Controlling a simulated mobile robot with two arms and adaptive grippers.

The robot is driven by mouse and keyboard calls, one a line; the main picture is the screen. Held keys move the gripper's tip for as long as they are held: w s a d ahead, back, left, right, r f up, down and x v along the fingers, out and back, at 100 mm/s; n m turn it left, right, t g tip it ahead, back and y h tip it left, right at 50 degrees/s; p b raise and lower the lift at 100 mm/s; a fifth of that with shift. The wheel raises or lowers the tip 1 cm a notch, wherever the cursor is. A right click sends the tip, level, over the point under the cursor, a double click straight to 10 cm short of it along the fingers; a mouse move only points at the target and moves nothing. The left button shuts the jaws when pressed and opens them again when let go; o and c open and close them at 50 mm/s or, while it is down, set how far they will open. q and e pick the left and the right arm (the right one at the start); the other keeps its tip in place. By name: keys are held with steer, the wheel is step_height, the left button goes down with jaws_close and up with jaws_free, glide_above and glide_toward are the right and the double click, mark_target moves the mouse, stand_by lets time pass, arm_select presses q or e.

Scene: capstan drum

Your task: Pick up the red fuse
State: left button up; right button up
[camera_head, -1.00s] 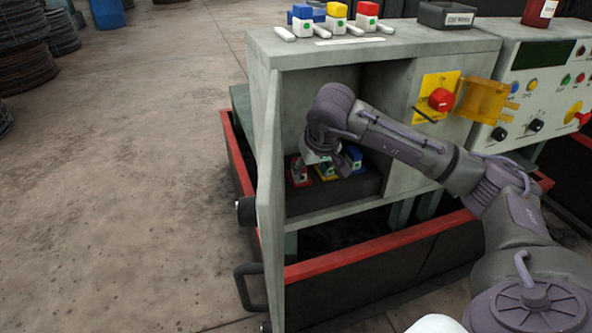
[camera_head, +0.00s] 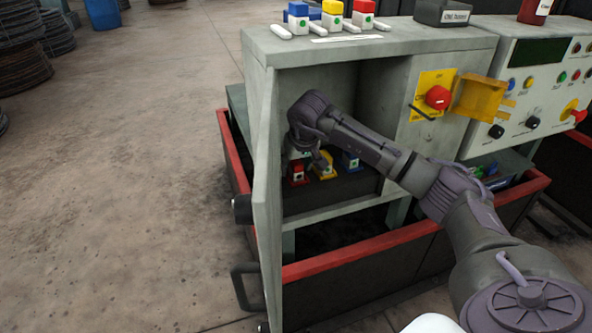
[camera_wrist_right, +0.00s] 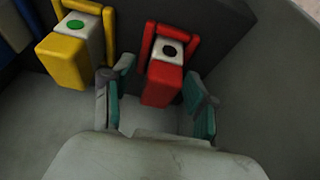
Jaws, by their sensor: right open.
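A red fuse (camera_head: 297,173) sits at the left of a row in the open cabinet. In the right wrist view this red fuse (camera_wrist_right: 162,82) has a white block with a black dot and is held in a red bracket. My right gripper (camera_head: 306,152) is inside the cabinet. In the wrist view its open fingers (camera_wrist_right: 160,90) are on either side of the red fuse's near end, with gaps visible. Another red fuse (camera_head: 363,14), with a green dot, stands on the cabinet top. My left gripper is not in view.
A yellow fuse (camera_wrist_right: 66,60) is beside the red one, and a blue fuse (camera_head: 348,160) is farther right. The cabinet's open door (camera_head: 266,200) stands close left of my arm. A red switch (camera_head: 438,97) is on the cabinet front.

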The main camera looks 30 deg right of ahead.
jaws_close()
steer(key=shift+r, duration=0.1)
